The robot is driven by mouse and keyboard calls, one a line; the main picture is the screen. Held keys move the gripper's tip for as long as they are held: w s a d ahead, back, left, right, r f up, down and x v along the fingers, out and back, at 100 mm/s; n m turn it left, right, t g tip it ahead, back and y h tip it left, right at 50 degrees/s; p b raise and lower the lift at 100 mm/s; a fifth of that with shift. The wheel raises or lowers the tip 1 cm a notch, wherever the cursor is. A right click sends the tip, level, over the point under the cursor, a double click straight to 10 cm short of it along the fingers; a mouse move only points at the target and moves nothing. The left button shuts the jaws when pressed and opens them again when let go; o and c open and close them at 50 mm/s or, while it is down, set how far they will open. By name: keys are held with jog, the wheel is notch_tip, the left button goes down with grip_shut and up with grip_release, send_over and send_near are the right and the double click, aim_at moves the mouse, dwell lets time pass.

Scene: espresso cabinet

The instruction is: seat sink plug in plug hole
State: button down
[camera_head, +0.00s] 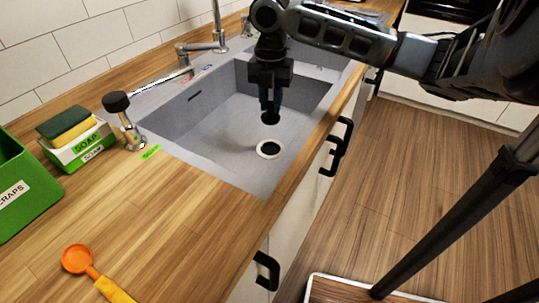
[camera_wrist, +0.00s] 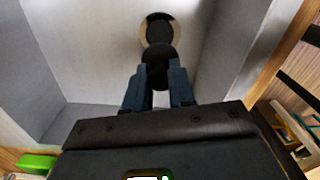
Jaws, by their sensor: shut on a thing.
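The sink plug (camera_head: 270,118) is a small black disc held at the tip of my gripper (camera_head: 270,105), inside the grey sink basin. The pale-ringed plug hole (camera_head: 269,150) is in the sink floor, lower in the head view than the plug and apart from it there. In the wrist view the plug (camera_wrist: 158,66) is at the fingertips (camera_wrist: 161,72) and overlaps the near edge of the plug hole (camera_wrist: 157,21). The exact height of the plug above the floor is hard to tell. My gripper is shut on the plug, fingers pointing down.
The grey sink (camera_head: 225,175) has walls around the gripper. A tap (camera_head: 203,46) stands behind it. A black-knobbed metal fitting (camera_head: 124,118), a soap box with a sponge (camera_head: 78,146), a green scraps bin (camera_head: 18,190) and an orange spoon (camera_head: 78,260) are on the wooden counter.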

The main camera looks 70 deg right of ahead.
notch_tip(320, 180, down, 12)
jog(key=shift+r, duration=0.1)
dwell(0.5)
jog(key=c, duration=1)
grip_release()
jog(key=shift+o, duration=0.2)
notch_tip(320, 180, up, 12)
jog(key=shift+r, duration=0.1)
